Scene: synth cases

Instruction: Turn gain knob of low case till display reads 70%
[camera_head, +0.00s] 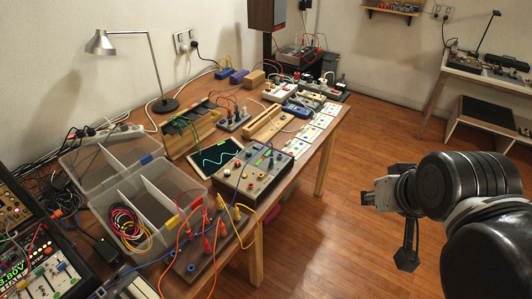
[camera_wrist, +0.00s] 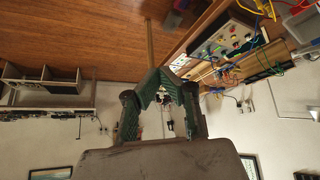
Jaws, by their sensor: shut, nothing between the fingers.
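A low grey case (camera_head: 253,173) with several knobs on its sloped top stands near the right edge of the wooden bench. It also shows in the wrist view, upside down (camera_wrist: 224,42). Its markings and any percent reading are too small to read, so I cannot tell which knob is the gain knob. My gripper (camera_head: 367,194) hangs over the floor to the right of the bench, well apart from the case. In the wrist view my gripper's dark green fingers (camera_wrist: 161,76) are shut and empty.
A screen with a green trace (camera_head: 214,158) lies left of the case. A clear divided box (camera_head: 145,168), a lamp (camera_head: 135,40) and cabled modules crowd the bench. A brown board with red plugs (camera_head: 205,243) sits at the front. The floor (camera_head: 345,145) right of the bench is open.

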